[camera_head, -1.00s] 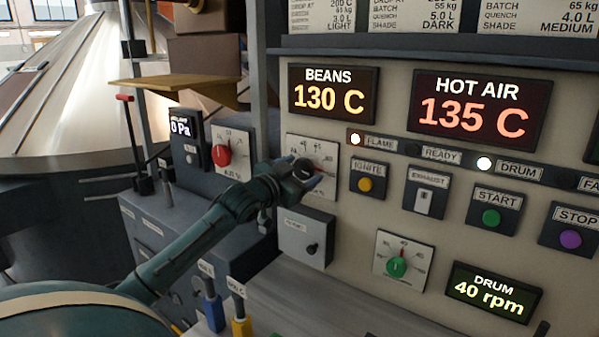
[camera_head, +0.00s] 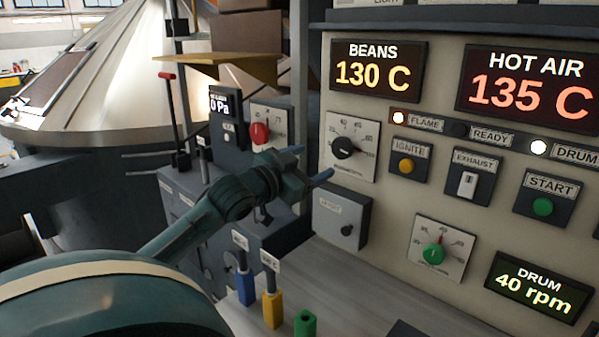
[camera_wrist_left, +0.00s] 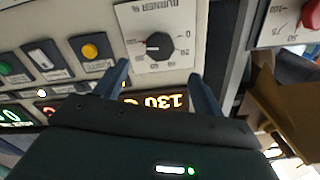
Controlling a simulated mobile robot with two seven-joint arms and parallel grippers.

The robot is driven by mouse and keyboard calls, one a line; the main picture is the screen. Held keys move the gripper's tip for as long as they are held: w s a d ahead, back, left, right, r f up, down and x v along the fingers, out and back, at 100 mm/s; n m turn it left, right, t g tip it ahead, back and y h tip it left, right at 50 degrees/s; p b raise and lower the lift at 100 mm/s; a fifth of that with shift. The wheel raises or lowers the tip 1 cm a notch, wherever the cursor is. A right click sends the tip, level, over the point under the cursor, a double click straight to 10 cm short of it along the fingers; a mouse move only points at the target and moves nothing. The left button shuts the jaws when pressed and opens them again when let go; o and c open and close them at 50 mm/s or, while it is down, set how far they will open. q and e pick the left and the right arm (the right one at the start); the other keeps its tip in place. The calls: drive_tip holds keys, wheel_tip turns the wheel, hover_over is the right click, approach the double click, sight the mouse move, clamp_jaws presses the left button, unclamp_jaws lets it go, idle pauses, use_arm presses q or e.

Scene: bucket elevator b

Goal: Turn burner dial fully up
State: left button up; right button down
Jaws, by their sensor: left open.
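The burner dial (camera_head: 343,148) is a black round knob on a white scale plate, below the BEANS display. It also shows in the left wrist view (camera_wrist_left: 159,45), where the plate appears upside down with the label BURNER. A pale mark shows on the left side of the knob there; its exact reading is too small to tell. My left gripper (camera_head: 310,165) is open and empty, apart from the dial, to its lower left in the head view. Its two fingers also show in the left wrist view (camera_wrist_left: 159,74), with the knob between and beyond them. My right gripper is not in view.
A small grey box (camera_head: 341,215) with a black knob juts out below the burner plate. A red-knob dial (camera_head: 259,133) is left of it. IGNITE (camera_head: 406,166) and EXHAUST (camera_head: 467,184) controls are to the right. Coloured handles (camera_head: 271,308) stand at the lower front.

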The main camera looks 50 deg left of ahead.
use_arm(q)
drive_tip(key=shift+s+d, duration=0.15)
drive_tip(key=shift+s, duration=1.25)
